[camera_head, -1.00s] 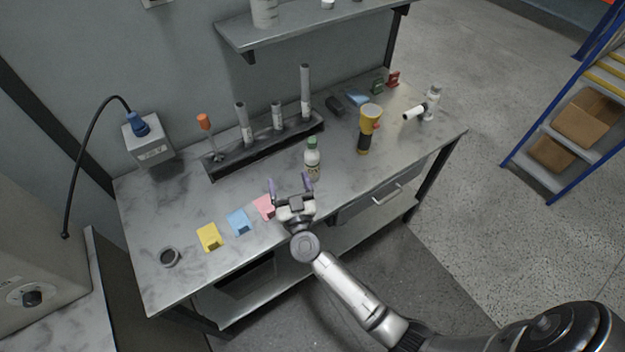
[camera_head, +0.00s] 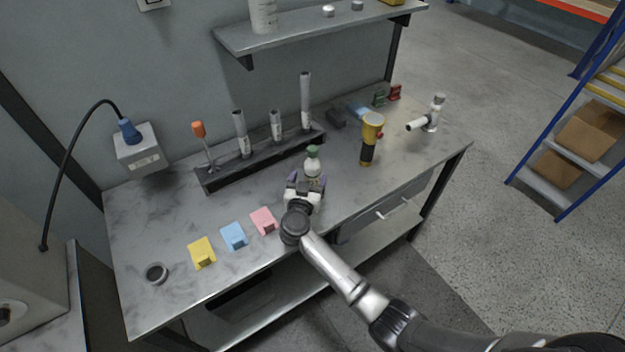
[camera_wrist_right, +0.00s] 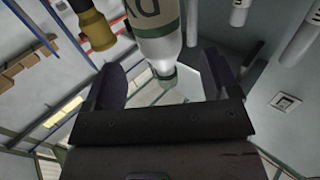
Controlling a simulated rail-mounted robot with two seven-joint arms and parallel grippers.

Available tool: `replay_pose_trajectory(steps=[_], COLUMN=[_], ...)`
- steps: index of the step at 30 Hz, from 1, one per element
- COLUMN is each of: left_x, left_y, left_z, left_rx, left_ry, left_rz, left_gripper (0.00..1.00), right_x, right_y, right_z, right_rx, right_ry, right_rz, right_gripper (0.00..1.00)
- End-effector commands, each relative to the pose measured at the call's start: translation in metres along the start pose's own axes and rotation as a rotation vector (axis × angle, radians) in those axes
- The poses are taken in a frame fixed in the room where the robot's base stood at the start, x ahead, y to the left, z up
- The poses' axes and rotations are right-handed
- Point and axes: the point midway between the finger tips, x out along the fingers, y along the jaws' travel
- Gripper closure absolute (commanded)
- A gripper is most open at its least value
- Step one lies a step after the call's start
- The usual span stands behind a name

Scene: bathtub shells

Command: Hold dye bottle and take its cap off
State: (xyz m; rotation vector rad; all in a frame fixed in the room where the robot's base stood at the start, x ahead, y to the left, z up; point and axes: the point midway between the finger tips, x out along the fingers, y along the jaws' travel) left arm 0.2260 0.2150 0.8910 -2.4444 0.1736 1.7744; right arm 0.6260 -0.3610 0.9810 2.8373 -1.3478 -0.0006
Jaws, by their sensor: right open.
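The dye bottle (camera_head: 312,168) is white with a green cap (camera_head: 313,151) and stands upright on the workbench, its lower part hidden behind my right gripper. My left gripper is not in view.
A dark rack (camera_head: 262,160) with several grey tubes and an orange-handled tool stands behind the bottle. A yellow-and-black flashlight (camera_head: 369,140) stands to its right. Yellow (camera_head: 201,252), blue (camera_head: 233,236) and pink (camera_head: 264,220) pieces lie front left. A shelf (camera_head: 300,36) hangs above.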

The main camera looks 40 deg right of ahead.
Motion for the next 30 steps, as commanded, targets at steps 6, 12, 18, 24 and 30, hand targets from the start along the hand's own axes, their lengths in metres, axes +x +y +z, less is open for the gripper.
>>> replay_pose_trajectory(steps=[6,12,18,24,30], left_x=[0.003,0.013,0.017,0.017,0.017], left_y=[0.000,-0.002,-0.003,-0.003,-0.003], left_z=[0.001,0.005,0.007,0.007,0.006], left_rx=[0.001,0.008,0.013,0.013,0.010], left_ry=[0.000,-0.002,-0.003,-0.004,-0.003], left_rz=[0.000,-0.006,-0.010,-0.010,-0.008], left_gripper=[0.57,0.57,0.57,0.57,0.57], right_x=[0.010,0.036,0.055,0.058,0.058], right_y=[0.001,0.000,0.000,0.000,0.000], right_z=[0.001,0.001,0.001,0.000,0.000], right_rx=[0.000,-0.001,-0.001,0.000,0.000], right_ry=[0.001,0.003,0.001,0.000,0.000], right_rz=[0.001,0.001,-0.001,-0.001,-0.001], right_gripper=[0.19,0.19,0.19,0.19,0.27])
